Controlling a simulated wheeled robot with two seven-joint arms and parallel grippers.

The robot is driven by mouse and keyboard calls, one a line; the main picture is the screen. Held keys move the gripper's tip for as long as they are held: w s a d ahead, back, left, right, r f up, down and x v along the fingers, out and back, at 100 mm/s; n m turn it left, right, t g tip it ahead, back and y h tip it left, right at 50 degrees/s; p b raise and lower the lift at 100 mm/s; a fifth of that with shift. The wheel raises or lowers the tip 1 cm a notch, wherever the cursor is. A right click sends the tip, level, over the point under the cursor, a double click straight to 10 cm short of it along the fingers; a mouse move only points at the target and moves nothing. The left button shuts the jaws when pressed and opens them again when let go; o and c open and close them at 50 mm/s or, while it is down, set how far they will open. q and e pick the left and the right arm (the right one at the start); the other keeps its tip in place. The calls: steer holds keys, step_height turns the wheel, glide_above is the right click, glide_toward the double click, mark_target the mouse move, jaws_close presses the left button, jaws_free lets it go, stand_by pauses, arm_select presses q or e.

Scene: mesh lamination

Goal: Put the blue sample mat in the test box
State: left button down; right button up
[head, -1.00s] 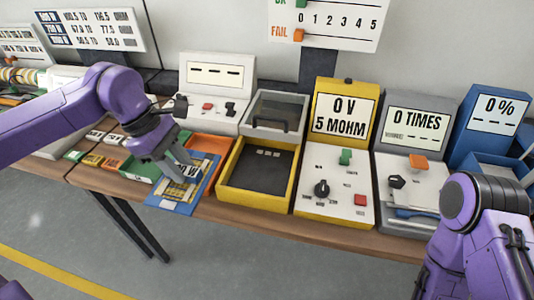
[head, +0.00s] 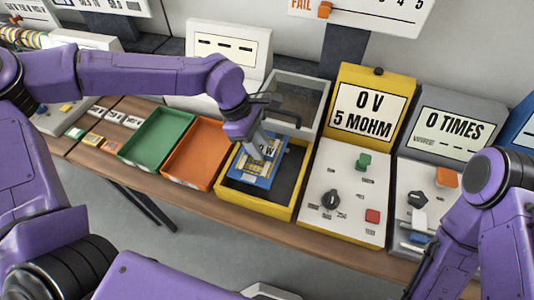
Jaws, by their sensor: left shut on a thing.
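The blue sample mat (head: 247,176) has a printed yellow and white face and sits over the left part of the yellow test box. The test box (head: 250,211) has a dark inside and an open grey lid with a window (head: 298,97) behind it. My left gripper (head: 262,155) is shut on the mat, at its upper middle. I cannot tell whether the mat touches the box floor. The right arm comes in at the right, but its gripper is out of the frame.
A green tray (head: 157,138) and an orange tray (head: 200,153) stand empty left of the box. The yellow 5 MOHM tester (head: 345,190) stands close on its right, with a grey counter unit (head: 440,150) beyond. The table's front edge (head: 300,240) is close below.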

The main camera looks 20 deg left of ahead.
mark_target(266, 159)
arm_select(q)
steer(key=shift+w+d+f, duration=0.25)
steer(key=shift+d+f, duration=0.2)
steer(key=shift+f, duration=0.2)
steer(key=shift+d+f, duration=0.2)
steer(key=shift+f, duration=0.05)
steer(key=x, duration=0.1)
steer(key=p+x, duration=0.1)
steer(key=x, duration=0.1)
steer(key=shift+s+a+f+p, duration=0.1)
steer(key=shift+a+f+p, duration=0.1)
steer(key=shift+a+p, duration=0.1)
steer(key=shift+f, duration=0.3)
steer(key=c, duration=0.8)
jaws_free()
steer(key=b+v, duration=0.2)
steer(key=v, duration=1)
